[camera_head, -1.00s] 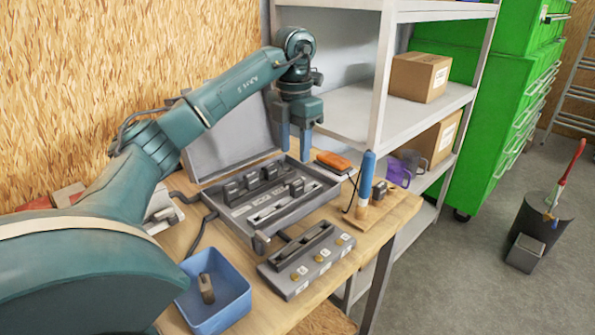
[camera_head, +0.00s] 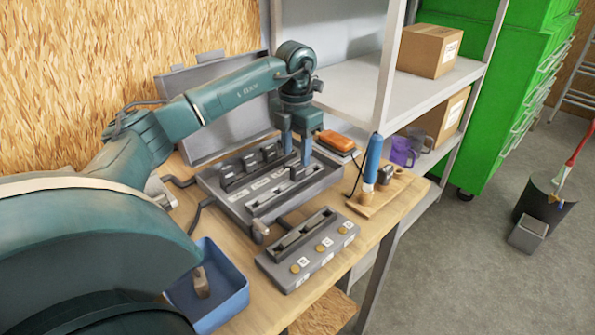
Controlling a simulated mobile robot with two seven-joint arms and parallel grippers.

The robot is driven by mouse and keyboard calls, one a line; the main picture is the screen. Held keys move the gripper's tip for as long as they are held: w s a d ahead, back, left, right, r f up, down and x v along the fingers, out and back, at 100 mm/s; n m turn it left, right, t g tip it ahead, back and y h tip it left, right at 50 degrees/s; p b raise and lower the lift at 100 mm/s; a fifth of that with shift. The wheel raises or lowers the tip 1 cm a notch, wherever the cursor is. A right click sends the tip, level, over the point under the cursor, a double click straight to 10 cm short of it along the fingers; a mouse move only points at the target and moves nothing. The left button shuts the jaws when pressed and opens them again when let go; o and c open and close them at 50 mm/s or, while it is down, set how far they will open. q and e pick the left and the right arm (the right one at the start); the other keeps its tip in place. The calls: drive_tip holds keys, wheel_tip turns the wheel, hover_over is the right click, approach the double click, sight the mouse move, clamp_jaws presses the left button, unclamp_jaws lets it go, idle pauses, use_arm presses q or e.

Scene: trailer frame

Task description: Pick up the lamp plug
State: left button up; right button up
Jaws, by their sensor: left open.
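My left gripper (camera_head: 297,153) points straight down, open, over the right part of an open grey case (camera_head: 325,180) on the workbench. A small dark plug-like block (camera_head: 297,172) stands in the case just under its fingertips; whether the fingers touch it I cannot tell. Several similar dark blocks (camera_head: 250,162) stand in a row farther left in the case. I cannot read which one is the lamp plug. My right gripper is not in view.
A grey socket strip (camera_head: 310,255) lies in front of the case. A blue bin (camera_head: 235,290) holds a brown piece (camera_head: 201,282). A blue-handled tool (camera_head: 372,158) stands upright on a wooden block at right. An orange item (camera_head: 337,140) lies behind. A metal shelf (camera_head: 350,95) rises close behind.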

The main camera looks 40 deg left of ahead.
sight(297, 164)
use_arm(q)
drive_tip(key=f, duration=0.4)
drive_tip(key=shift+s+d+f, duration=0.1)
drive_tip(key=shift+d+f, duration=0.2)
drive_tip(key=shift+f, duration=0.1)
drive_tip(key=c, duration=0.8)
